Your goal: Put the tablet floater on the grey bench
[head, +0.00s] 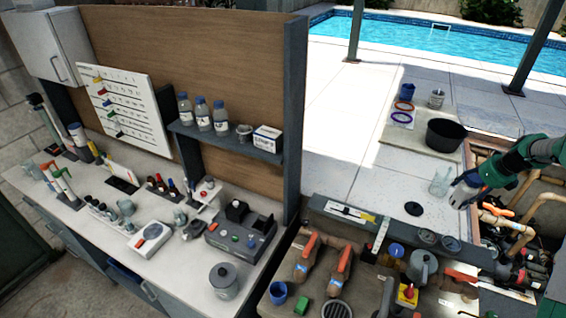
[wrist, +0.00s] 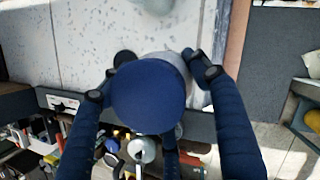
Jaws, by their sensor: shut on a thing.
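My gripper (head: 463,190) is at the right of the head view, over the edge between the pale paving and the equipment pit. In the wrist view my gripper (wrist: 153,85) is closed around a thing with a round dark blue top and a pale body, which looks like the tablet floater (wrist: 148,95). Its blue top faces the wrist camera. In the head view it is small and partly hidden by the fingers. The bench with a pale grey top (head: 180,265) stands at the left, well apart from my gripper, with many items on it.
A clear jar (head: 440,183) stands close left of my gripper. A black pot (head: 446,135) sits beyond. Pipes with orange handles (head: 341,262) and a grey canister (head: 421,267) fill the near pit. A tall board (head: 295,120) backs the bench. The bench's front right holds a grey pot (head: 223,281).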

